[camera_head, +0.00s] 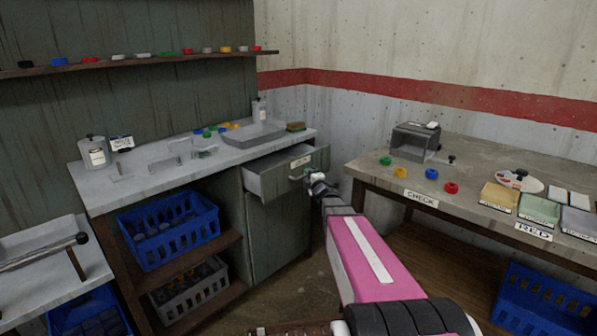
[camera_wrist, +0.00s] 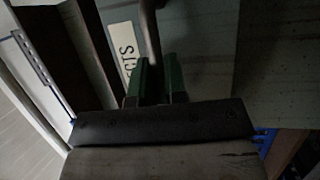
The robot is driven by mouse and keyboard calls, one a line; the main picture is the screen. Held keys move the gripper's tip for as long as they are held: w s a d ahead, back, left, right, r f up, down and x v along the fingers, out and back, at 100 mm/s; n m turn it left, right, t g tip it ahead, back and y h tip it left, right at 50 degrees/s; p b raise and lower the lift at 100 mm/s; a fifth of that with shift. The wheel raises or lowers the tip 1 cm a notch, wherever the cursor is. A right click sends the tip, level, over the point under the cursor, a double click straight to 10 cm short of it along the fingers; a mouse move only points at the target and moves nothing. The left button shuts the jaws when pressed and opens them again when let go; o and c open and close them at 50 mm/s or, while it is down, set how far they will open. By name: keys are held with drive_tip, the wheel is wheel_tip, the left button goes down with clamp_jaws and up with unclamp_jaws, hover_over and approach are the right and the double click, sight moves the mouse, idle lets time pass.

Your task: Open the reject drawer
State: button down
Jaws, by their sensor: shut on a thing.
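The reject drawer (camera_head: 272,178) under the left counter is pulled partly out, and its light interior shows. Its green-grey front has a small white label, which shows in part in the wrist view (camera_wrist: 124,55), and a bar handle (camera_head: 296,178). My gripper (camera_head: 316,180) is at the drawer front, shut on the handle. In the wrist view its two green fingertips (camera_wrist: 158,82) close around the metal handle bar (camera_wrist: 150,30). The fingers hide part of the handle.
A cabinet door (camera_head: 277,232) is below the drawer. The check table (camera_head: 385,177) stands to the right, close to my arm. A grey tray (camera_head: 253,134) lies on the counter above.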

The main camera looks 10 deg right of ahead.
drive_tip(key=s+d, duration=0.4)
drive_tip(key=s, duration=0.1)
drive_tip(key=shift+s, duration=0.35)
drive_tip(key=shift+d, duration=0.1)
drive_tip(key=c, duration=1.2)
unclamp_jaws()
